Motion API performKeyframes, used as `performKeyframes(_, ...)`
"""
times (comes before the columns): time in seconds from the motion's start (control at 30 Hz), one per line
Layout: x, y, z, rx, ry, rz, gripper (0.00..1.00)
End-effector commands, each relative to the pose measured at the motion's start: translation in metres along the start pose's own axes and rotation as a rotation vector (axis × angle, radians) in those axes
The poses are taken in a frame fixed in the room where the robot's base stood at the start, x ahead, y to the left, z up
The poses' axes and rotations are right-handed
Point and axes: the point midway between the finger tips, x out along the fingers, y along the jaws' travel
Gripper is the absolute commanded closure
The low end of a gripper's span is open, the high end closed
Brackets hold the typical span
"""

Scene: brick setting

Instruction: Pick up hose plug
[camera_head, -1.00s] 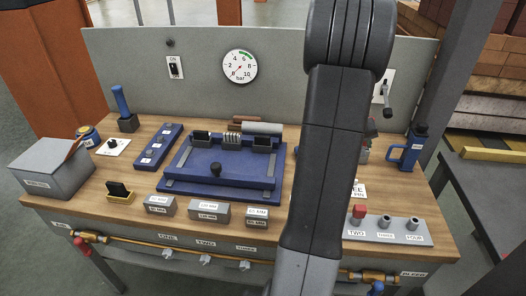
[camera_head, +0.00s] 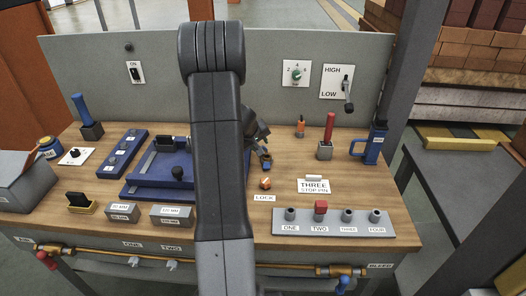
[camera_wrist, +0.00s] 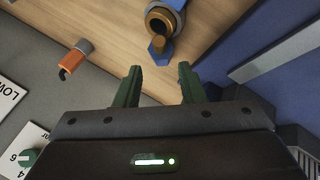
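No object is labelled as the hose plug, so I cannot tell for sure which it is. A blue and brass round fitting (camera_wrist: 165,22) lies on the wooden bench ahead of my gripper in the wrist view. It also shows small beside my arm in the head view (camera_head: 266,162). My gripper (camera_wrist: 160,86) has two green fingers set apart with nothing between them. The fitting is beyond the fingertips, not touching. An orange and grey piece with a dark hook (camera_wrist: 75,58) is left of the fingers. In the head view my arm hides much of the gripper.
A blue fixture (camera_head: 140,186) lies left of my arm. A grey block with numbered sockets (camera_head: 333,226) holds a red cap (camera_head: 320,206) at TWO. A red-handled tool (camera_head: 328,130) and blue jug (camera_head: 375,145) stand at the right. A panel (camera_head: 120,50) closes the back.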

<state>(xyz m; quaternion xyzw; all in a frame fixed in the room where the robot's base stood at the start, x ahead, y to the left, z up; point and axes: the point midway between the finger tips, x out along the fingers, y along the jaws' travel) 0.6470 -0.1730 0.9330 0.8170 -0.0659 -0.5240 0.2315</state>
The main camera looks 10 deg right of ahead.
Motion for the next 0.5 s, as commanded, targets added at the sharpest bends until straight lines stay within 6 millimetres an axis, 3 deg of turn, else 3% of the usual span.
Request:
performKeyframes(0.3,0.041,-0.002,0.002,-0.001,-0.002,0.000,0.64)
performKeyframes(0.5,0.047,-0.002,0.002,-0.001,-0.001,0.000,0.64)
